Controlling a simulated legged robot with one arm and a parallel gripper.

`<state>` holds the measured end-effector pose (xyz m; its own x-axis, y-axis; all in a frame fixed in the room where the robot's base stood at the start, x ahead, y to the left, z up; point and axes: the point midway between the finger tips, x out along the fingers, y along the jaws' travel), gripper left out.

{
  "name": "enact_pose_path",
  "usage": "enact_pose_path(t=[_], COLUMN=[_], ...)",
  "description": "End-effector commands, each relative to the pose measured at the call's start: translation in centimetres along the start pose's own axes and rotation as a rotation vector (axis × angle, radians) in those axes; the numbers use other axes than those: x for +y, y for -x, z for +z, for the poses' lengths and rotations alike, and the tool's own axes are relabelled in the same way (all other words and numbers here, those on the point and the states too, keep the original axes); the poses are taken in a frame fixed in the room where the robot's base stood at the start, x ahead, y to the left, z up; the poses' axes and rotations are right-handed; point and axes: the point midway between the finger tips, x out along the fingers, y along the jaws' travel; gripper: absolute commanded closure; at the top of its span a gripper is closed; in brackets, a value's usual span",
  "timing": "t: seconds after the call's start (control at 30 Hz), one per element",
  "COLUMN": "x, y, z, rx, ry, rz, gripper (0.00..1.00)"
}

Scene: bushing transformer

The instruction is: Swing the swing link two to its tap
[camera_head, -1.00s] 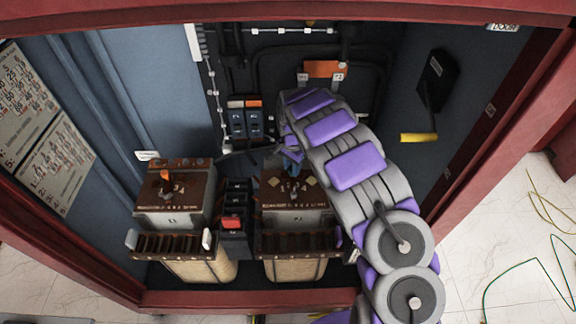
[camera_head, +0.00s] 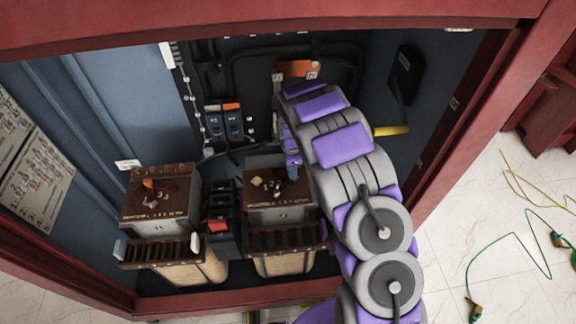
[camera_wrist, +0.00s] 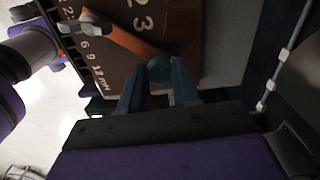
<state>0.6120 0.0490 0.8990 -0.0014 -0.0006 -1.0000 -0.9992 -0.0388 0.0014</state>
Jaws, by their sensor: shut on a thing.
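My gripper (camera_wrist: 158,88) has its two blue-grey fingers on either side of a teal round knob (camera_wrist: 159,70) in the wrist view. The knob sits at the near end of a copper-coloured swing link (camera_wrist: 125,38), which runs to the upper left over a brown board (camera_wrist: 185,25) with white numbers. In the head view my gripper (camera_head: 292,170) is over the top of the right-hand transformer box (camera_head: 282,214). My arm hides part of that box's right side. The link's contact with a tap is not clear.
A similar box (camera_head: 160,226) with a copper link (camera_head: 149,184) stands to the left. Dark switch blocks (camera_head: 220,205) stand between the boxes. A yellow-handled lever (camera_head: 391,131) is at the right wall. The red cabinet frame (camera_head: 225,300) borders the opening.

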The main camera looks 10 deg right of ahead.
Motion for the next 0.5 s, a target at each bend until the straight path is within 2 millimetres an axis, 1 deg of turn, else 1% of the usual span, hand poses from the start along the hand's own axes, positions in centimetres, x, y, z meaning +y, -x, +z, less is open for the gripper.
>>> enact_pose_path(t=[0.2,0.5], x=[0.38,0.42], y=[-0.07,-0.08], z=[-0.23,-0.26], rx=[0.0,0.0], ry=[-0.043,-0.051], rz=[0.003,0.003], gripper=[1.0,1.0])
